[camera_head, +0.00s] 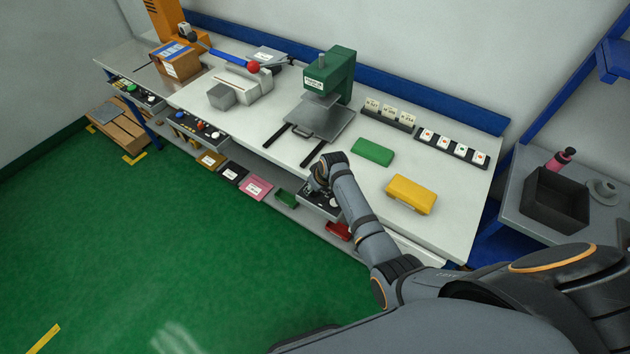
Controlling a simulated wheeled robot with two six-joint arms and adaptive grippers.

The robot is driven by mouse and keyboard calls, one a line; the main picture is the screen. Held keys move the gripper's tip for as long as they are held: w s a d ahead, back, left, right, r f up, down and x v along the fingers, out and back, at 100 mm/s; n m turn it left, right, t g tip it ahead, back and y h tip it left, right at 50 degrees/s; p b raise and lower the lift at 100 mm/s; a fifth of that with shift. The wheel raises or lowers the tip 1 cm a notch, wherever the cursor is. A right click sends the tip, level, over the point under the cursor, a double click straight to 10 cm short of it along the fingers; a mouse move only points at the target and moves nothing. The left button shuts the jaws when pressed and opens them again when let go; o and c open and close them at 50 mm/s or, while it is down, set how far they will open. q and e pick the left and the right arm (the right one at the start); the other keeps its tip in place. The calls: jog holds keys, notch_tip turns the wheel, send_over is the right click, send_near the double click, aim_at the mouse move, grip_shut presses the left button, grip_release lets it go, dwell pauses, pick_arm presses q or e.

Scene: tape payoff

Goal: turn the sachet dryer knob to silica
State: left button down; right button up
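My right arm reaches in from the lower right to the front edge of the long bench. Its gripper (314,186) is at a small front control panel (324,203), over its upper left part. The gripper and wrist hide part of this panel. Small dark controls show on it, but no label can be read, and I cannot tell which is the sachet dryer knob. Whether the fingers touch a knob, and whether they are open or shut, is too small to see. My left gripper is not in view.
Other front panels (200,128) sit further left. On the bench top (262,130) are a green press (338,72), a green case (372,152), a yellow case (411,194) and card racks (452,148). The green floor (200,250) in front is clear.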

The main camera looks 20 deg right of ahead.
jog(key=shift+a+r+m+h+p, duration=0.1)
jog(key=shift+m+h+p, duration=0.5)
jog(key=shift+m, duration=0.6)
jog(key=shift+m+h+p, duration=0.3)
jog(key=shift+m+p, duration=0.25)
jog(key=shift+m, duration=0.65)
jog(key=o, duration=1.2)
jog(key=shift+c, duration=0.2)
jog(key=v, duration=0.7)
jog(key=shift+r, duration=0.15)
